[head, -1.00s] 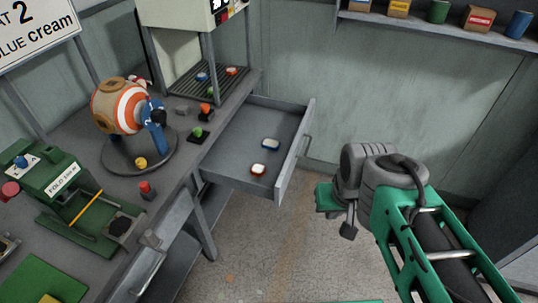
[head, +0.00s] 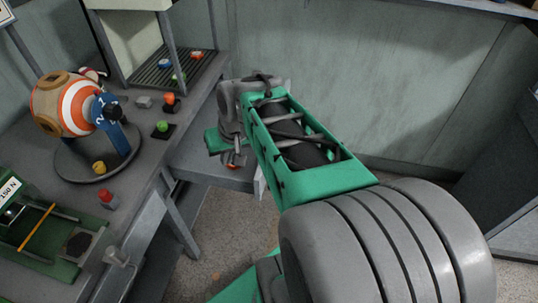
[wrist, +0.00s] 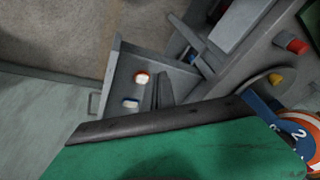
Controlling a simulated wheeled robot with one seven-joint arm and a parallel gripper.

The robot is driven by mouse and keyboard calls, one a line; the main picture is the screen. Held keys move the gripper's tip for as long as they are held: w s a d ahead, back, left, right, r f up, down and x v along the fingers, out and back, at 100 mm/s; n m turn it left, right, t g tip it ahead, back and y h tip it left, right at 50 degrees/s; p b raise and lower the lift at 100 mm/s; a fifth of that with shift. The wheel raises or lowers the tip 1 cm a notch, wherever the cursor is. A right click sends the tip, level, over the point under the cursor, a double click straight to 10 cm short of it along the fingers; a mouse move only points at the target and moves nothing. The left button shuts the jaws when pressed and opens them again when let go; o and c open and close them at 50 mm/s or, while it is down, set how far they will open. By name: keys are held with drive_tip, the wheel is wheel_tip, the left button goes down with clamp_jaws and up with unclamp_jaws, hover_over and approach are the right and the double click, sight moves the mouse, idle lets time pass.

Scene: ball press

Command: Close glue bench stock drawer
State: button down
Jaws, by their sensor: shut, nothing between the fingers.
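The grey stock drawer (head: 213,172) under the bench's right end stands open. Its front panel (head: 262,182) is mostly hidden behind my arm. In the wrist view the open drawer (wrist: 122,78) shows its bar handle (wrist: 93,104) on the left. My gripper (head: 236,160) is shut and empty, over the drawer area in the head view. I cannot tell whether its tips are inside the drawer or above it, or whether they touch it.
The grey bench carries a round striped ball machine (head: 68,108), a green press (head: 35,218) and coloured buttons. A slatted rack (head: 165,68) stands at the back. A bench leg (head: 182,222) stands beside the drawer. The floor (head: 225,225) in front is clear.

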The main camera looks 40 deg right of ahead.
drive_tip(key=s+d+f+m+t+b, duration=0.15)
drive_tip(key=d+f+m+b, duration=0.35)
drive_tip(key=d, duration=0.8)
drive_tip(key=s+d+f+m+t+b, duration=0.1)
drive_tip(key=d+f+t+b, duration=0.15)
drive_tip(key=d+f, duration=0.75)
drive_tip(key=w+f+b, duration=0.2)
drive_tip(key=w+f, duration=0.2)
drive_tip(key=w, duration=0.5)
drive_tip(key=shift+d+f+g+h, duration=0.3)
drive_tip(key=shift+d+f, duration=0.1)
drive_tip(key=shift+w, duration=0.15)
